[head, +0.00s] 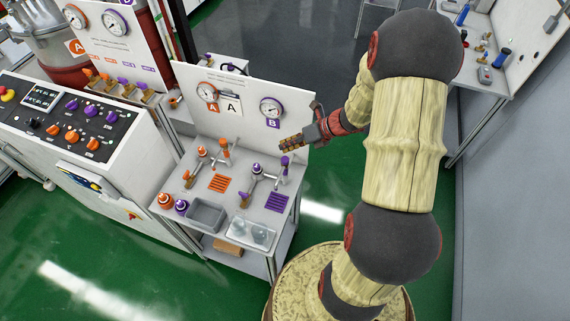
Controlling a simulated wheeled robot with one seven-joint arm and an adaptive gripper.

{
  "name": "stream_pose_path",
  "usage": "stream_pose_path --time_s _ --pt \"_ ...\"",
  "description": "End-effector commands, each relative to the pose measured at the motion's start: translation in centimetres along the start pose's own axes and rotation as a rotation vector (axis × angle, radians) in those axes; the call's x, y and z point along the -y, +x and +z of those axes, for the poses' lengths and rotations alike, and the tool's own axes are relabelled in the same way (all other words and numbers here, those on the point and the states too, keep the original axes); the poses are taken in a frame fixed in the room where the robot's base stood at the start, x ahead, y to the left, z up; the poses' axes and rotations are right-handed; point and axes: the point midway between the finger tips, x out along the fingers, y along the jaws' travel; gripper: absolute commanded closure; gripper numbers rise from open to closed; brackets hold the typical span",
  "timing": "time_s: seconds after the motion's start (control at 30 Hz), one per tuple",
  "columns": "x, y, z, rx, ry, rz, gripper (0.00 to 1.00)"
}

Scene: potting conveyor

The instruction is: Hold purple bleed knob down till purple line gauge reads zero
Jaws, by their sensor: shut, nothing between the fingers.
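The purple-rimmed gauge (271,111) is on the white back panel of the small bench, above a letter B. Its needle is too small to read surely. A purple knob (285,160) tops an upright stem at the right of the bench. A second purple-topped fitting (257,168) stands to its left on the metal piping. I cannot tell surely which one is the bleed knob. My gripper (283,145) is shut and empty, pointing left in front of the panel. Its tips appear just above the right purple knob; I cannot tell whether they touch it.
An orange-rimmed gauge (206,92) and orange-topped fittings (222,142) occupy the bench's left half. A grey bin (206,215) and a clear tray (250,234) sit at its front. A control console (75,120) stands left. Green floor is open in front.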

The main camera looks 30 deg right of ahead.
Motion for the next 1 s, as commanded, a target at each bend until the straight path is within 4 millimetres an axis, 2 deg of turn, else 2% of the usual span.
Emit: stream_pose_path --time_s 0.1,0.27,1.0 --pt "0.9 1.2 -0.9 0.000 0.002 0.000 1.00" --pt "1.3 1.8 -1.3 0.000 0.000 0.000 1.00" --pt "1.3 1.8 -1.3 0.000 0.000 0.000 1.00"
